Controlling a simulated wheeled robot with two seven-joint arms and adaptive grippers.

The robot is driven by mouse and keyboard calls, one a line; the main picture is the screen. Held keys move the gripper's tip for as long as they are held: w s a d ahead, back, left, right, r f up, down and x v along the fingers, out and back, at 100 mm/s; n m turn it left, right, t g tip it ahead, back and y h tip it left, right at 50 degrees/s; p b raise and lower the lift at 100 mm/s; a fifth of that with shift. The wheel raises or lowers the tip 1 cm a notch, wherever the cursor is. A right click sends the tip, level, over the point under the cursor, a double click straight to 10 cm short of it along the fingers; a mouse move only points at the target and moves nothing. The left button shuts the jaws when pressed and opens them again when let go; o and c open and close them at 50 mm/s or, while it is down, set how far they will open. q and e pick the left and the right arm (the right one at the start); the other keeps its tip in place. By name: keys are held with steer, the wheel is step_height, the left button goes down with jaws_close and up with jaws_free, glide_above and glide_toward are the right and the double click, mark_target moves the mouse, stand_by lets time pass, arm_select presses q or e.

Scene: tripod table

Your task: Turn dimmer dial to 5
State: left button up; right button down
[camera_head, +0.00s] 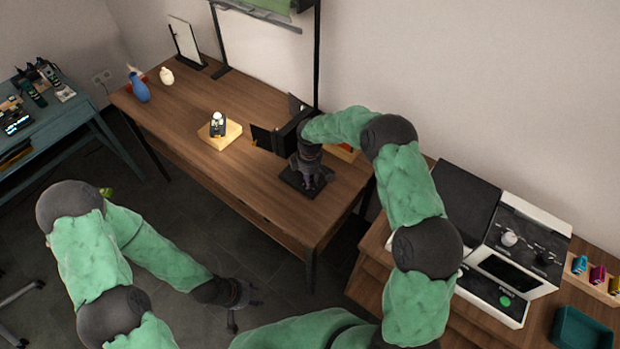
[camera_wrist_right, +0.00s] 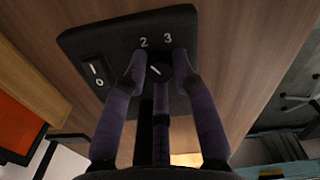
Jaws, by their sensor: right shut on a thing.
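The dimmer is a flat black panel (camera_wrist_right: 112,42) on the wooden table; it also shows in the head view (camera_head: 287,180) under my right gripper (camera_head: 312,180). In the right wrist view, its dark dial (camera_wrist_right: 155,71) carries a short white slanted mark. The numerals 2 and 3 show beyond the dial; the other numerals are hidden by the fingers. A rocker switch (camera_wrist_right: 97,74) marked 1 and 0 is left of the dial. My right gripper (camera_wrist_right: 160,72) is shut on the dial, with fingers on both sides. My left gripper (camera_head: 250,293) hangs over the floor, empty; its finger opening is unclear.
On the table (camera_head: 190,105) are a small figure on a wooden block (camera_head: 222,138), a blue vase (camera_head: 138,88) and a black lamp-like box (camera_head: 290,135) close to my right gripper. A machine (camera_head: 510,250) stands on the counter at right. Floor around my left gripper is clear.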

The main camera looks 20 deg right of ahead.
steer(key=shift+a, duration=0.1)
steer(key=c, duration=1)
jaws_free()
steer(key=shift+r, duration=0.1)
step_height(320, 180, up, 12)
steer(key=shift+f, duration=0.15)
